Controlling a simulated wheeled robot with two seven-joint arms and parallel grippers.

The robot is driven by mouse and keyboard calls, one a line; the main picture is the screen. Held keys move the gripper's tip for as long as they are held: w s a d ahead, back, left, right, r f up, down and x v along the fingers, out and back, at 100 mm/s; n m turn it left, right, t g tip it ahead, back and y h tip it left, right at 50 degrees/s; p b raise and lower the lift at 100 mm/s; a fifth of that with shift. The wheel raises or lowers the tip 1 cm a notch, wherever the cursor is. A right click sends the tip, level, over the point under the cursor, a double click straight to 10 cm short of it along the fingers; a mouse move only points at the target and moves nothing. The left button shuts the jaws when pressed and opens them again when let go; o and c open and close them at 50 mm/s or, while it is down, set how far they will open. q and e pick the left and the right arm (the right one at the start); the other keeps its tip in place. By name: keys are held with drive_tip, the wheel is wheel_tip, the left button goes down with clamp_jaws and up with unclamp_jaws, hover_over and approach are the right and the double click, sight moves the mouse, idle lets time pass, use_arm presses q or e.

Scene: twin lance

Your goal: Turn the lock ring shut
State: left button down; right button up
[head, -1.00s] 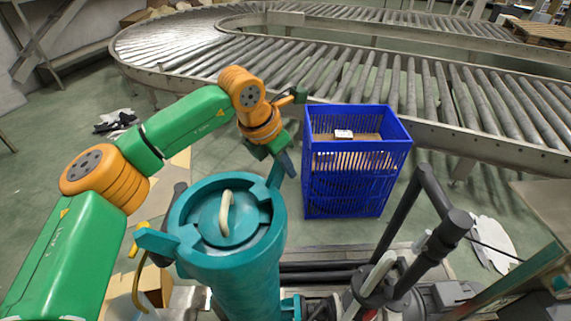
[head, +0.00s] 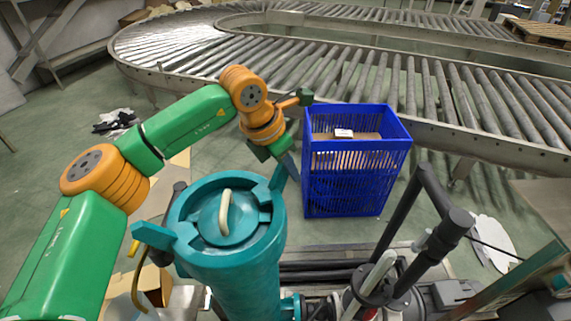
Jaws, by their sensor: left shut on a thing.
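The teal lock ring (head: 266,238) sits around the top of a teal upright vessel (head: 246,290). Inside the ring is a round teal lid (head: 208,222) with a cream handle (head: 225,212). One arm of the ring (head: 152,236) sticks out at the left, another (head: 277,178) at the upper right. My left gripper (head: 287,166) is shut at the upper-right arm of the ring, seemingly on it; the gripper partly hides the contact. My right gripper is not in view.
A blue crate (head: 344,183) stands close to the right of my left gripper, with a small white item inside. A roller conveyor (head: 440,95) curves behind. Dark pipework (head: 432,235) rises at the right of the vessel.

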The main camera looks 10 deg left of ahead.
use_arm(q)
drive_tip(key=s+d+m+g+h+b, duration=0.1)
drive_tip(key=s+d+m+g, duration=0.1)
drive_tip(key=s+d+m, duration=0.2)
drive_tip(key=shift+s+m+b, duration=0.3)
drive_tip(key=shift+s+m, duration=1)
drive_tip(key=shift+s, duration=0.4)
drive_tip(key=c, duration=0.8)
unclamp_jaws()
drive_tip(key=shift+c, duration=0.2)
drive_tip(key=shift+s, duration=0.1)
drive_tip(key=v, duration=0.7)
drive_tip(key=shift+a, duration=0.1)
